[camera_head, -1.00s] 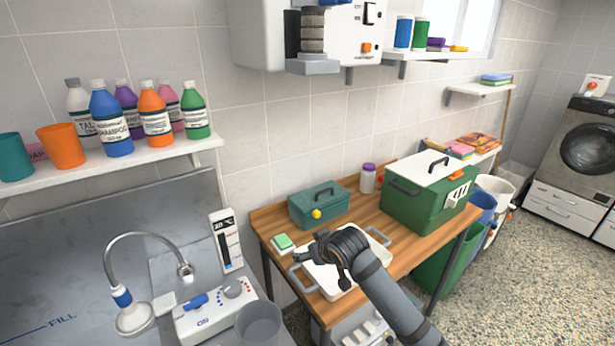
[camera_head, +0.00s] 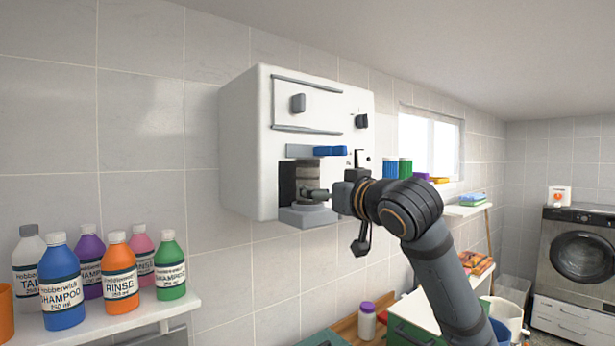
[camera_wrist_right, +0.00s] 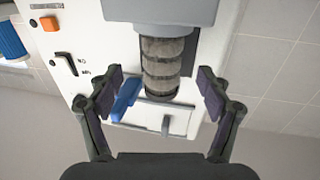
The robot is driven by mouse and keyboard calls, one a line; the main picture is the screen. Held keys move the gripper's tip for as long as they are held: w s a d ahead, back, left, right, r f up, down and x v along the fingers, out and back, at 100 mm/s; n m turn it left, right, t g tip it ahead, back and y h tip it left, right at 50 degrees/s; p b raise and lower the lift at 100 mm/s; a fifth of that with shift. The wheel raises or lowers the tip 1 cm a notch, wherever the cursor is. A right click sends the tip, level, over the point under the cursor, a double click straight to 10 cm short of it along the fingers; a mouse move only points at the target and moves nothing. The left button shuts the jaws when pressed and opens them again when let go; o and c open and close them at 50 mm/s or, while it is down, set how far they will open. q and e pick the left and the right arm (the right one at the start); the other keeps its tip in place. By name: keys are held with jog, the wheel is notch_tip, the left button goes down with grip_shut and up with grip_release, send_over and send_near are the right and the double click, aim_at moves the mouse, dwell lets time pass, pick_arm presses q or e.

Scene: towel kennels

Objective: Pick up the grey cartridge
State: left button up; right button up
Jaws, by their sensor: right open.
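The grey cartridge (camera_head: 308,172) is a ribbed, dirty grey cylinder. It sits upright in the open bay of the white wall unit (camera_head: 247,150), above a grey ledge (camera_head: 307,216). My right gripper (camera_head: 318,194) is at the front of this bay, and its arm hides part of the unit's right side. In the right wrist view the cartridge (camera_wrist_right: 163,65) appears between the two spread fingers of my right gripper (camera_wrist_right: 161,80), with gaps on both sides. The gripper is open and holds nothing. My left gripper is not in view.
A blue lever (camera_head: 330,150) sits just above the bay and shows close to one finger in the wrist view (camera_wrist_right: 126,98). Several bottles (camera_head: 120,272) stand on a shelf (camera_head: 175,312) at lower left. The wall left of the unit is clear.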

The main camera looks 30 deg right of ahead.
aim_at(314, 186)
jog(key=shift+w+d, duration=0.15)
jog(key=shift+w, duration=0.85)
jog(key=w+p, duration=0.2)
jog(key=p, duration=0.1)
jog(key=shift+r, duration=0.25)
jog(key=shift+w+f+p, duration=0.25)
jog(key=shift+w+p, duration=0.45)
jog(key=shift+w, duration=0.5)
jog(key=shift+w+d+f, duration=0.1)
jog(key=shift+w+f, duration=0.15)
jog(key=shift+w, duration=0.05)
jog(key=shift+s+r, duration=0.1)
jog(key=shift+s, duration=0.15)
jog(key=c, duration=0.5)
jog(key=shift+w, duration=0.1)
jog(key=c, duration=0.8)
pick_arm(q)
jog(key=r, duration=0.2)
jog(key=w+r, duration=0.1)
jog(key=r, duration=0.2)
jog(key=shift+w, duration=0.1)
